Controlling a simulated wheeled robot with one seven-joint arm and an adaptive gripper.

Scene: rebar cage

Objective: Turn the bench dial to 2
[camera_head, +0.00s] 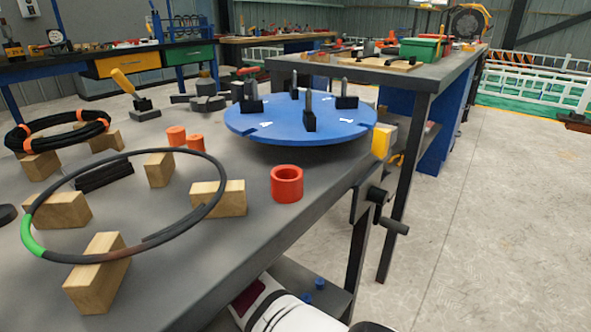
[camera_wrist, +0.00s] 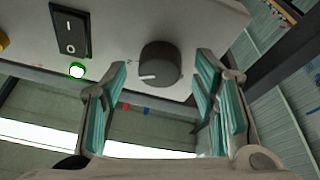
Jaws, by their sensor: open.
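The bench dial (camera_wrist: 163,60) is a dark grey round knob on a light panel in the wrist view. Its white pointer line is toward the picture's lower left. A small mark, perhaps a digit, sits on the panel left of the knob, too small to read surely. My gripper (camera_wrist: 163,68) is open, with one teal-padded finger to the left of the knob and the other to its right. Both fingers look apart from the knob; the depth gap is hard to judge. The dial and my gripper do not show in the head view.
A black rocker switch (camera_wrist: 70,32) and a lit green lamp (camera_wrist: 77,71) sit left of the dial. In the head view the grey bench (camera_head: 235,240) carries a blue turntable (camera_head: 300,122), wood blocks and rings. A crank handle (camera_head: 390,224) juts from its edge. Open floor lies right.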

